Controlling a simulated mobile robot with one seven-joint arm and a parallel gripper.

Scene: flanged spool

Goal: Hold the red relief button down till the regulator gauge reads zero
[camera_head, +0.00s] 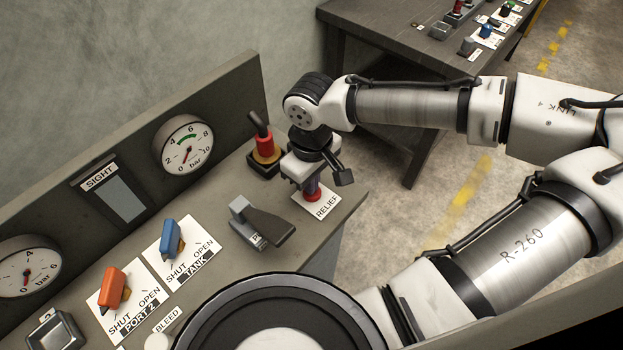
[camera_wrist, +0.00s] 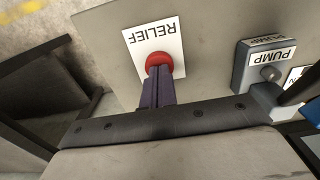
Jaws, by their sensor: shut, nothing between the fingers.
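The red relief button (camera_wrist: 157,59) sits on a white RELIEF label, and a little of it shows in the head view (camera_head: 313,197). My gripper (camera_wrist: 159,72) is shut and empty, its purple fingertips over the button's near side. They look to be on or just above the cap; I cannot tell whether it is pressed. In the head view my gripper (camera_head: 311,184) points down at the button. A 0–10 bar gauge (camera_head: 183,144) is on the back panel; its needle is too small to read surely. A second gauge (camera_head: 28,267) is at far left. Neither shows a readable regulator name.
A pump lever block (camera_head: 262,226) stands beside the RELIEF label. Blue TANK (camera_head: 172,239) and orange PORT 2 (camera_head: 113,288) handles are left. Another table (camera_head: 390,40) stands at the back.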

